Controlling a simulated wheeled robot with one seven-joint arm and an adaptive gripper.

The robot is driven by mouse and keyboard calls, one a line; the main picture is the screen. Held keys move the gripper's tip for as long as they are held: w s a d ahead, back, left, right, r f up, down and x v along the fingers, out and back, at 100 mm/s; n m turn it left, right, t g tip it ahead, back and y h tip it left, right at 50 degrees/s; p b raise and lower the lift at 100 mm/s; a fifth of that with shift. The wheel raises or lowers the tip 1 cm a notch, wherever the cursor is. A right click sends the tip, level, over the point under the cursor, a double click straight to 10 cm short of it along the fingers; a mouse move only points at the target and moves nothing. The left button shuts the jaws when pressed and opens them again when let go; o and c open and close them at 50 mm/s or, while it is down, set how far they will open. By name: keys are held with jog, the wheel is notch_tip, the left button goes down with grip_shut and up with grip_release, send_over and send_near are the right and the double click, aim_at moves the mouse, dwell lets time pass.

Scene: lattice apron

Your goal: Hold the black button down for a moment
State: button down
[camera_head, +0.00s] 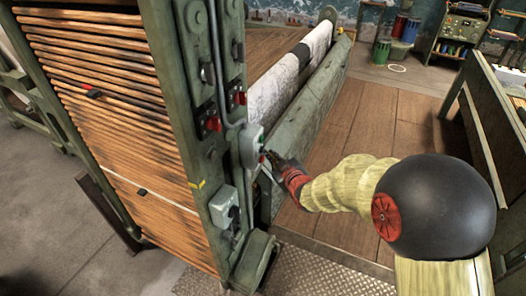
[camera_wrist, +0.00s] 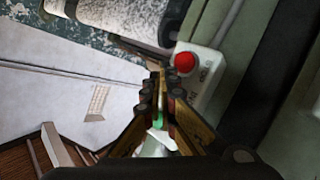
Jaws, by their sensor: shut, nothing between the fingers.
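A pale grey-green control box (camera_head: 250,146) is fixed to the side of the green machine post. In the wrist view, the box (camera_wrist: 205,80) carries a large red button (camera_wrist: 184,62) just right of my fingertips. I cannot make out a black button; my fingers cover part of the box. My gripper (camera_head: 266,156) is shut and empty, with its tips at or very close to the front of the box. In the wrist view, my gripper (camera_wrist: 163,85) shows its fingers together beside the red button. Whether the tips touch the box I cannot tell.
The green post (camera_head: 190,100) carries red-handled switches (camera_head: 212,123) and a lower grey box (camera_head: 224,205). A large roller with pale cloth (camera_head: 285,85) lies behind the control box. Wooden floor (camera_head: 390,120) is open to the right. A green bench stands at the far right.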

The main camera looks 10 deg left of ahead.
jog(key=shift+w+a+b, duration=0.2)
jog(key=shift+a+b, duration=0.1)
jog(key=shift+a, duration=0.2)
dwell(1.8)
dwell(1.5)
jog(key=shift+s+d, duration=0.35)
jog(key=shift+d, duration=0.55)
jog(key=shift+d, duration=0.1)
jog(key=d, duration=0.1)
jog(key=s+d, duration=0.1)
jog(key=d, duration=0.2)
jog(key=shift+s+d, duration=0.25)
jog(key=shift+s, duration=0.1)
